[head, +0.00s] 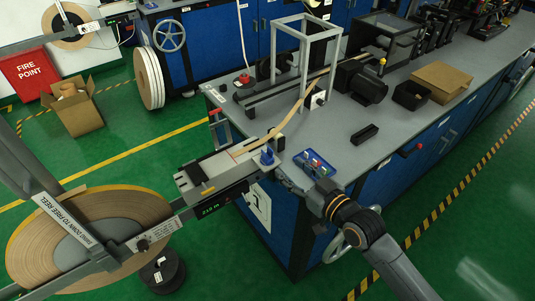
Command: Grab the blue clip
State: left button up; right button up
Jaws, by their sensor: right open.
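The blue clip (267,156) sits at the right end of the grey tape-feed unit (215,172), where the tan tape (290,117) runs out toward the bench. My right gripper (287,181) comes in from the lower right, at the bench's front corner. It is open and appears empty, just below and right of the clip and apart from it. Its fingers are small and dark here, so their exact gap is hard to see. My left gripper is not in view.
A blue tray (329,174) with small coloured items lies close to my right gripper. A black block (364,134) and a grey upright frame (304,45) stand on the bench. A large tape reel (140,207) with a swing arm is at lower left. Green floor is open at right.

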aim_at(270, 157)
jog(key=x, duration=0.5)
jog(key=shift+f, duration=0.1)
jog(key=x, duration=0.1)
jog(key=p+x, duration=0.1)
jog(key=x, duration=0.2)
jog(key=shift+a+f, duration=0.15)
jog(key=shift+a, duration=0.35)
jog(key=shift+w+a+f, duration=0.15)
jog(key=shift+w+a, duration=0.1)
jog(key=shift+w, duration=0.05)
grip_shut()
